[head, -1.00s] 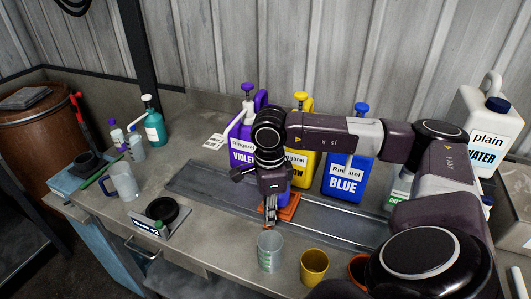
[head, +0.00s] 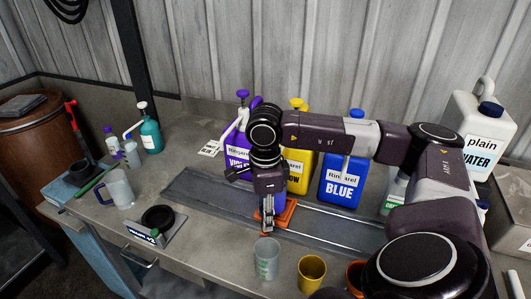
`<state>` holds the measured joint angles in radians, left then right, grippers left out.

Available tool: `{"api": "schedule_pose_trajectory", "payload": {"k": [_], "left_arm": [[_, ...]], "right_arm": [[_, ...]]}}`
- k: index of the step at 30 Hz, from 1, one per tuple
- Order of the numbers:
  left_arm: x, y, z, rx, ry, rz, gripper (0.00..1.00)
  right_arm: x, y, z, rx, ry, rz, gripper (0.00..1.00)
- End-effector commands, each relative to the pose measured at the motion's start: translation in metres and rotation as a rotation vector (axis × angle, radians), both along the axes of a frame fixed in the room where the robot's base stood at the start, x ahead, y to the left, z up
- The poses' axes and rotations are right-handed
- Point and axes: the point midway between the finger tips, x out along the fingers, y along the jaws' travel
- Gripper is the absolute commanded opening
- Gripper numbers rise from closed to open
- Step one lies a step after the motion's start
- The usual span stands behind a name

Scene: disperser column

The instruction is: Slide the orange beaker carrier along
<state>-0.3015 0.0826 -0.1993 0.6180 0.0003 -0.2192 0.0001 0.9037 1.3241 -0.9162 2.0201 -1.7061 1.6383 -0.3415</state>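The orange beaker carrier (head: 289,212) sits on the long grey metal track (head: 330,226) in front of the jugs. My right gripper (head: 268,228) points down at the carrier's left front side and hides part of it. Its fingers are seen nearly edge-on, so I cannot tell whether they are open or touch the carrier. I cannot make out a beaker on the carrier behind my gripper. My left gripper is out of view.
Violet (head: 237,150), yellow (head: 299,176) and blue (head: 343,181) jugs stand behind the track. A clear beaker (head: 266,259) and a yellow cup (head: 311,273) stand in front. The track's left stretch (head: 205,190) is clear.

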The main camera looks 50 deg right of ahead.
Motion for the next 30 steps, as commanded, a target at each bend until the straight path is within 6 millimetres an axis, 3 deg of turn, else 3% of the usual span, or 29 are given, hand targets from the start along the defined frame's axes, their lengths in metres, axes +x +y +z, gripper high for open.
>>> {"api": "schedule_pose_trajectory", "payload": {"k": [6,13,19,30], "left_arm": [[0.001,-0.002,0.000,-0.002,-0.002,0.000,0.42],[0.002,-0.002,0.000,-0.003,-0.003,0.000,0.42],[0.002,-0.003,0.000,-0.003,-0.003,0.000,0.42],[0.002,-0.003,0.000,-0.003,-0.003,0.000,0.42]], "right_arm": [[0.002,0.000,0.049,0.000,-0.007,0.001,0.32],[0.001,0.000,0.088,0.000,-0.005,0.000,0.32],[0.000,0.000,0.100,-0.002,-0.002,0.000,0.32],[0.000,-0.001,0.101,-0.001,-0.002,-0.001,0.32]]}}
